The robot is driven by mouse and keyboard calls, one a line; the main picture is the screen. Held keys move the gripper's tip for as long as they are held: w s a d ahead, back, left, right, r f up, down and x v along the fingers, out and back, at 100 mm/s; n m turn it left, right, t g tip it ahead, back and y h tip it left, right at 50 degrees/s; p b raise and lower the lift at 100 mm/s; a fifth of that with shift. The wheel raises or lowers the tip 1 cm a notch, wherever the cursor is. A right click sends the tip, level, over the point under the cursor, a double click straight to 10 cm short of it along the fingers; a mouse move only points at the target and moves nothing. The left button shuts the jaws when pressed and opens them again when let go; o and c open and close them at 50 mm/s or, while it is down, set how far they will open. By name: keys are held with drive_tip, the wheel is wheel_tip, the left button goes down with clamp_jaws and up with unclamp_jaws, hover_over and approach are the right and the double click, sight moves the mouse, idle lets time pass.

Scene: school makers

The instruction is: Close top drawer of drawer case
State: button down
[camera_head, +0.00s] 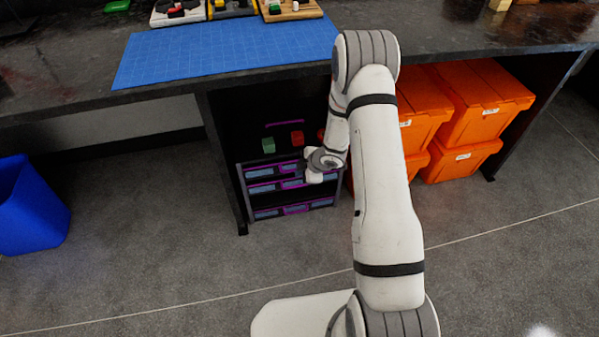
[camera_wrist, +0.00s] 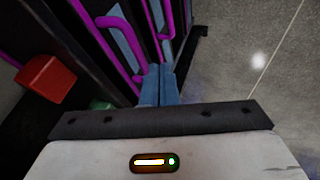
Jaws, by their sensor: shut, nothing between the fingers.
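The drawer case (camera_head: 242,190) stands on the floor under the workbench, with grey sides and purple-handled drawers. Its top drawer (camera_head: 260,172) has a bluish front, partly hidden at the right by my wrist. How far the drawer stands out is hard to tell. In the wrist view, drawer fronts with purple handles (camera_wrist: 122,38) run along the left and top. My gripper (camera_wrist: 158,84) is shut and empty, its blue fingertips close to the drawer fronts. I cannot tell whether they touch. In the head view the fingers are mostly hidden by my wrist.
A red block (camera_head: 297,138) and a green block (camera_head: 268,145) sit at the top of the case. Orange boxes (camera_head: 470,95) are stacked to its right. The workbench (camera_head: 75,60) overhangs the case. A blue bin (camera_head: 30,210) stands left; floor in front is clear.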

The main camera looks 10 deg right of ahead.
drive_tip(key=s+p+v, duration=0.1)
drive_tip(key=p+v, duration=0.2)
drive_tip(key=v, duration=0.8)
drive_tip(key=shift+s+f+p, duration=0.3)
drive_tip(key=shift+s+p, duration=0.1)
drive_tip(key=shift+s, duration=0.05)
drive_tip(key=s+d+r+m+h+p, duration=0.1)
drive_tip(key=d+r+m+h+p, duration=0.2)
drive_tip(key=r, duration=0.7)
drive_tip(key=s+d+r+m+t+h+p, duration=0.1)
drive_tip(key=d+r+m+p, duration=0.2)
drive_tip(key=r, duration=0.7)
drive_tip(key=s+d+r+m+h+p, duration=0.1)
drive_tip(key=r+m+h+p, duration=0.3)
drive_tip(key=r, duration=0.7)
drive_tip(key=s+a+r+m+g+y+p, duration=0.1)
drive_tip(key=s+a+r+m+p, duration=0.1)
drive_tip(key=s+r+p, duration=0.2)
drive_tip(key=s+a+r+m+g+y+p, duration=0.1)
drive_tip(key=s+a+r+m+p, duration=0.1)
drive_tip(key=s+r, duration=0.8)
drive_tip(key=s+a+r+m+g+y+p, duration=0.1)
drive_tip(key=s+a+r+m+p, duration=0.1)
drive_tip(key=s+r+m+p, duration=0.2)
drive_tip(key=s+r+p, duration=0.2)
drive_tip(key=s+r, duration=0.2)
